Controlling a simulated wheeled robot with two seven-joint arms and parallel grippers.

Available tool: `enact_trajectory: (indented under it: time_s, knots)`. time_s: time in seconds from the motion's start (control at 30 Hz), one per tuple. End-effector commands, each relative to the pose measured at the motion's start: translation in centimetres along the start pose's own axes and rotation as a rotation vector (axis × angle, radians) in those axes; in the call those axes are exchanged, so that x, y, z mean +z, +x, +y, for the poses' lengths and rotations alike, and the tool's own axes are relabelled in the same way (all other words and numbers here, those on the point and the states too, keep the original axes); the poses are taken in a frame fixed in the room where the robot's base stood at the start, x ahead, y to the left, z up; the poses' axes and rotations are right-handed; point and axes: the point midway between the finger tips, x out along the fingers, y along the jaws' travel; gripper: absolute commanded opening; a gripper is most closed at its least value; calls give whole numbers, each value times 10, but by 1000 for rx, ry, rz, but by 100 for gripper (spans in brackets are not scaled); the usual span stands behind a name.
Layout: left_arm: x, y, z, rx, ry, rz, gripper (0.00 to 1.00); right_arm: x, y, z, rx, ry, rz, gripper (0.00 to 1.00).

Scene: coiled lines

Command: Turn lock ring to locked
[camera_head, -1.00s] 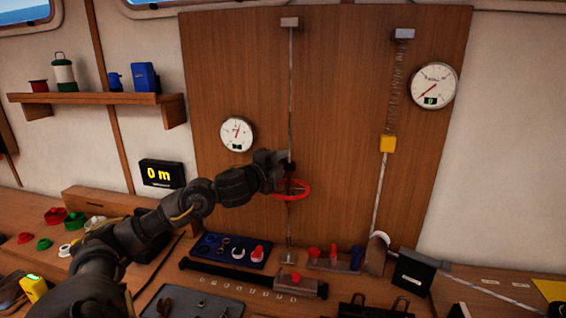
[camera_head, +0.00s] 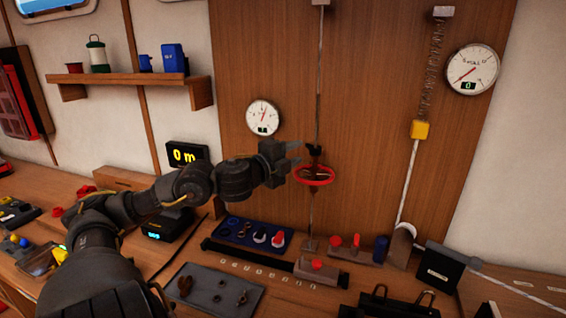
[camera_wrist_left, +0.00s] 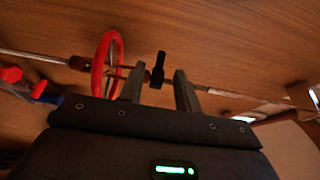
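A red ring (camera_head: 316,182) with spokes sits around the thin vertical rod at the middle of the wooden panel. It also shows in the left wrist view (camera_wrist_left: 97,68). A small black tab (camera_head: 314,149) sits on the rod just above the ring; in the left wrist view the tab (camera_wrist_left: 158,66) appears between and beyond my fingertips. My left gripper (camera_head: 298,156) is open, its two fingers apart, just left of the tab and above-left of the ring. It appears empty; the left wrist view shows its fingers (camera_wrist_left: 158,78) too. My right gripper is out of view.
A round gauge (camera_head: 263,117) hangs left of the rod and a larger gauge (camera_head: 472,69) at right. A yellow block (camera_head: 419,130) hangs on a spring line. A blue tray (camera_head: 236,235) and a grey tray (camera_head: 203,301) with small parts lie on the bench below.

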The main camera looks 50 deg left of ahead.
Motion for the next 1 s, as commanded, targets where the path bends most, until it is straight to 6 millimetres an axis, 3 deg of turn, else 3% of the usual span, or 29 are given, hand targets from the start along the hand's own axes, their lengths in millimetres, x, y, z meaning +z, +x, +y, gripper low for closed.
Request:
enact_trajectory:
  time_s: [0.4,1.0]
  knots:
    - [1,-36,-1,-1,-1,-2,33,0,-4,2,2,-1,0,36]
    - [1,-40,0,-1,3,-3,33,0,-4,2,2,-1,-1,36]
